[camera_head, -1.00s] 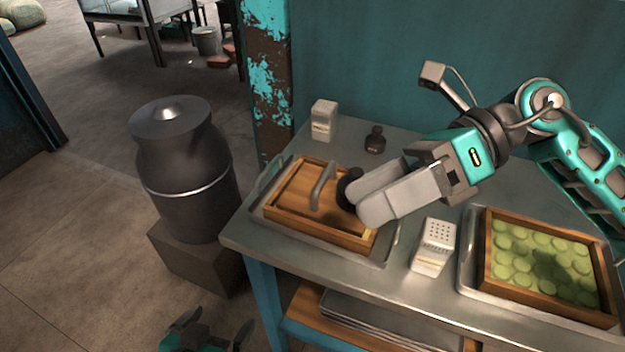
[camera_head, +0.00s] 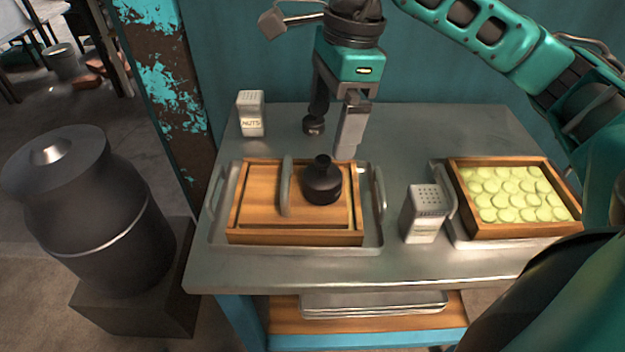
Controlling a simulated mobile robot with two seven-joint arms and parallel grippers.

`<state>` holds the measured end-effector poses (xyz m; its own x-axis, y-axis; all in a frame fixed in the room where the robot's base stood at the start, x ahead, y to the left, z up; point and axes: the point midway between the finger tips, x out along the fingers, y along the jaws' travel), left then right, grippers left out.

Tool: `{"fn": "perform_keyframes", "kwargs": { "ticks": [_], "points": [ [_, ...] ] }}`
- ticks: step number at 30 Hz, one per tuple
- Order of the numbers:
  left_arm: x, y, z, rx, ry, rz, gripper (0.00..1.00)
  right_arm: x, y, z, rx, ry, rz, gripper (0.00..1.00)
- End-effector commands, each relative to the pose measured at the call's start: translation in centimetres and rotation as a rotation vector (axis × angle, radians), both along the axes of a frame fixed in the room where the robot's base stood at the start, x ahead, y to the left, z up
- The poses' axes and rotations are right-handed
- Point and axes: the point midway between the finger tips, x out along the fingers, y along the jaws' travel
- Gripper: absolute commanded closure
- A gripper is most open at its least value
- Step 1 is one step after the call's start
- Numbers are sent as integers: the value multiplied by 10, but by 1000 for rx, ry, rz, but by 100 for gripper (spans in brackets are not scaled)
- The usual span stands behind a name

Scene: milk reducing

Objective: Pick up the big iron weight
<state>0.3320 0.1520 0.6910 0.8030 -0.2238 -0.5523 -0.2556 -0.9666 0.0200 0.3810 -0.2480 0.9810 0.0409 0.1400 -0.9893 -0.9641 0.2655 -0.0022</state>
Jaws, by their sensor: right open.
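The big iron weight (camera_head: 322,184), black with a small knob on top, stands upright on a wooden lid (camera_head: 259,200) beside its metal handle. A smaller black weight (camera_head: 313,125) stands on the metal table behind it, partly overlapped by a finger of my right gripper. My right gripper (camera_head: 333,133) is open, pointing down, behind and slightly above the big weight in the picture. Its fingers are apart with nothing between them, and it is clear of the big weight. My left gripper is not in view.
The lidded wooden box sits in a metal tray (camera_head: 216,237). A grater-like shaker (camera_head: 424,214) and a wooden crate of green slices (camera_head: 457,190) stand to the right. A dark milk can (camera_head: 85,215) stands left of the table.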

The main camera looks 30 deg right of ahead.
Motion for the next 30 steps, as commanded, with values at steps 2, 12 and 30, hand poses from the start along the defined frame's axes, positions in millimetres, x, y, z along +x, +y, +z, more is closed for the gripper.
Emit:
{"fn": "perform_keyframes", "kwargs": {
  "ticks": [2,12,30],
  "points": [
    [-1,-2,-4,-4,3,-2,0,0,2,-19,0,4,0,5],
    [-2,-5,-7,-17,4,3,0,1,9,-55,3,3,2,5],
    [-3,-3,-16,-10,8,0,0,-1,18,-103,4,1,1,5]
  ]
}}
